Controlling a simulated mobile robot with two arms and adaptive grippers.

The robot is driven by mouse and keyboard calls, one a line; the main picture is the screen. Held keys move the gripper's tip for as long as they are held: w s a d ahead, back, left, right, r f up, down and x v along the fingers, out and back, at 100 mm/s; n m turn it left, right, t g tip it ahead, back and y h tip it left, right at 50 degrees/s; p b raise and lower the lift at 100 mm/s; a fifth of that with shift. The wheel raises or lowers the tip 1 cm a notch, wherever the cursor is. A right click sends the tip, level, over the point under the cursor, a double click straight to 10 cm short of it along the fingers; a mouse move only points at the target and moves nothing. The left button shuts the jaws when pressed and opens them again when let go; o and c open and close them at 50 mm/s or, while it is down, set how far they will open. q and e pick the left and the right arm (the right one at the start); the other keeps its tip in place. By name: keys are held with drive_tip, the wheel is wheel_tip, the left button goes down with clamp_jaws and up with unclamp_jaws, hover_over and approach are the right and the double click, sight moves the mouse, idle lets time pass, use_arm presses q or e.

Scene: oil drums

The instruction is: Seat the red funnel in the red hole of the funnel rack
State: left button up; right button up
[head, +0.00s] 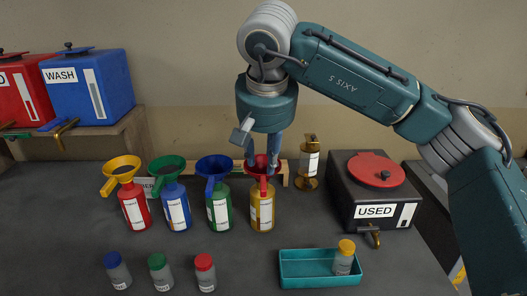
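The red funnel (263,168) sits upright in the mouth of the yellow bottle (262,212), its handle toward the front. My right gripper (263,160) points down directly over the funnel, with its two fingers apart at the funnel's rim. I cannot tell whether they touch it. A wooden strip (285,174) shows behind the yellow bottle and looks like part of the funnel rack. Most of it is hidden behind the bottles, funnels and gripper, and no red hole shows. My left gripper is out of view.
Yellow (122,170), green (167,171) and blue (214,169) funnels sit on bottles to the left. A brass pump can (309,165) and black USED tank (372,190) stand right.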

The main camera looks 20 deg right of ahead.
sight(265, 183)
drive_tip(key=p+x, duration=0.1)
drive_tip(key=x, duration=0.6)
drive_tip(key=p+x, duration=0.1)
drive_tip(key=x, duration=0.2)
drive_tip(key=shift+w+d+f+p, duration=0.1)
drive_tip(key=shift+d+f+p, duration=0.05)
drive_tip(key=shift+d+p, duration=0.2)
clamp_jaws()
drive_tip(key=shift+r+p, duration=0.45)
drive_tip(key=shift+r, duration=0.5)
drive_tip(key=shift+r+p, duration=1.3)
drive_tip(key=shift+r, duration=0.8)
drive_tip(key=shift+f, duration=0.1)
